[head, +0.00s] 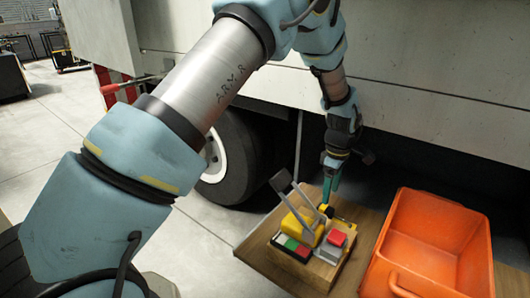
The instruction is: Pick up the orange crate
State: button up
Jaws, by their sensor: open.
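The orange crate (398,211) sits on a wooden surface at the lower right of the head view.
The wooden block (318,272) carries a yellow device with a grey lever, and red, green and white parts. The wooden surface (262,238) ends at the left above the concrete floor. A truck body (440,70) with a wheel (232,155) stands close behind.

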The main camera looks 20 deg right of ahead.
aim_at(428, 245)
jog(key=i+j, duration=0.7)
